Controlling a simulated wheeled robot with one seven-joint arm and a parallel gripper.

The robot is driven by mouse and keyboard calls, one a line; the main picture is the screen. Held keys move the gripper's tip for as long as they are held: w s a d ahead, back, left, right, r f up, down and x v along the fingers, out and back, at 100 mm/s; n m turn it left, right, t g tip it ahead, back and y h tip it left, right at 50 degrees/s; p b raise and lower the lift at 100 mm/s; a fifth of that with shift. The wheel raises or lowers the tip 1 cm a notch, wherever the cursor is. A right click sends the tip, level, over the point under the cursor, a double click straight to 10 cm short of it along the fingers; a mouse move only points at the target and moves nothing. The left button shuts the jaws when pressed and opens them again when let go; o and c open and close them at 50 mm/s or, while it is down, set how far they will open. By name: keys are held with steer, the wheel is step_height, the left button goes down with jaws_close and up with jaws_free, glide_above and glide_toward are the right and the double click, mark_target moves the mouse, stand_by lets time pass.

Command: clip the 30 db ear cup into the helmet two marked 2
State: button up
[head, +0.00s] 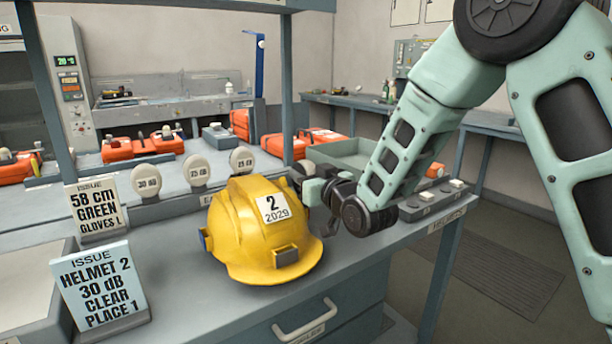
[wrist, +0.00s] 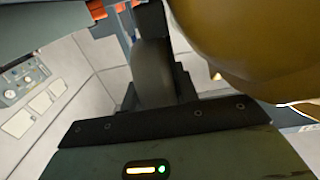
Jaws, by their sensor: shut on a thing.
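The yellow helmet (head: 245,235) marked 2 and 2029 sits upright on the grey bench. It has a small blue-grey part (head: 204,240) on its left side and a grey block at its front. My gripper (head: 318,188) is at the helmet's right side, very close to it. In the wrist view it is shut on a dark grey rounded piece (wrist: 153,75), which I take as the ear cup; its rating cannot be read. The helmet (wrist: 235,40) fills the upper right there. Whether the piece touches the helmet is hidden.
Pale round discs marked in dB (head: 146,181) stand behind the helmet. An issue card (head: 100,285) reads helmet 2, 30 dB, clear, place 1; another card (head: 96,208) stands behind it. A green-grey tray (head: 345,150) lies behind my gripper. The bench front is clear.

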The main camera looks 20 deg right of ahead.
steer(key=shift+f, duration=0.15)
steer(key=o, duration=1.2)
steer(key=shift+s, duration=0.1)
steer(key=b+v, duration=0.6)
steer(key=v, duration=0.5)
steer(key=shift+s+f+b, duration=0.25)
steer(key=shift+s+b, duration=0.05)
steer(key=shift+b, duration=0.1)
steer(key=shift+s+d+b, duration=0.15)
steer(key=shift+s+b, duration=0.05)
steer(key=shift+b, duration=1)
